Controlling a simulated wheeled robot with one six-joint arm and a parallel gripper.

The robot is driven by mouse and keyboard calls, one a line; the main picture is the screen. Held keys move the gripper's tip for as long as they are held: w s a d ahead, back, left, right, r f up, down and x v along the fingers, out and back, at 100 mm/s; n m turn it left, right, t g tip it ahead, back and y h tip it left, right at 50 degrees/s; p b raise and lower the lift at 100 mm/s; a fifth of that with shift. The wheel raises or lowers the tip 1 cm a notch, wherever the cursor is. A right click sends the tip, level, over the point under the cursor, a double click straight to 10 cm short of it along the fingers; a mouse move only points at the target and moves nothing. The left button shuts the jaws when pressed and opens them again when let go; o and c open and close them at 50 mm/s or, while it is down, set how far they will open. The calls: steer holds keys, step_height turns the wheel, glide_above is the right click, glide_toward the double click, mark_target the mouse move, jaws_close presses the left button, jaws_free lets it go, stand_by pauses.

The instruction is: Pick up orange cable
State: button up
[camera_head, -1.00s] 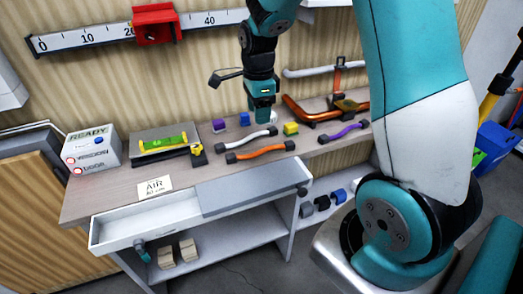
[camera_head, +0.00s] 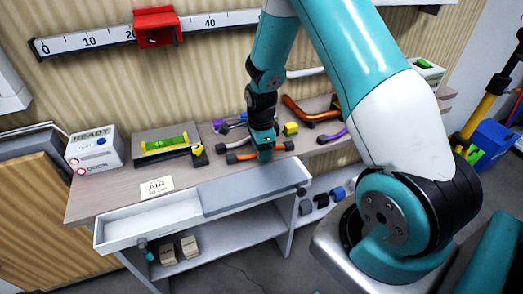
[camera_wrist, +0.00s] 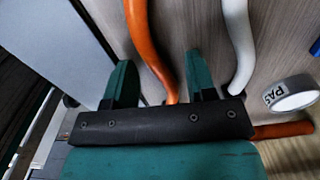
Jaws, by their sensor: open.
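The orange cable (camera_head: 240,157) is wavy with dark ends. It lies on the table top behind the grey panel at the front edge. My gripper (camera_head: 264,156) is at the cable's middle, pointing down and hiding part of it. In the wrist view the cable (camera_wrist: 143,45) runs between the two green fingers of my open gripper (camera_wrist: 160,76). The fingers look apart from it on both sides. I cannot tell how far below the fingertips it lies.
A white cable (camera_wrist: 238,40) lies close beside the right finger. A tape roll (camera_wrist: 290,93) is further right. A yellow block (camera_head: 290,128), purple cable (camera_head: 331,136) and orange pipe (camera_head: 297,108) are nearby. The level (camera_head: 165,143) and open drawer (camera_head: 155,218) are left.

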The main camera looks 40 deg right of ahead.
jaws_close()
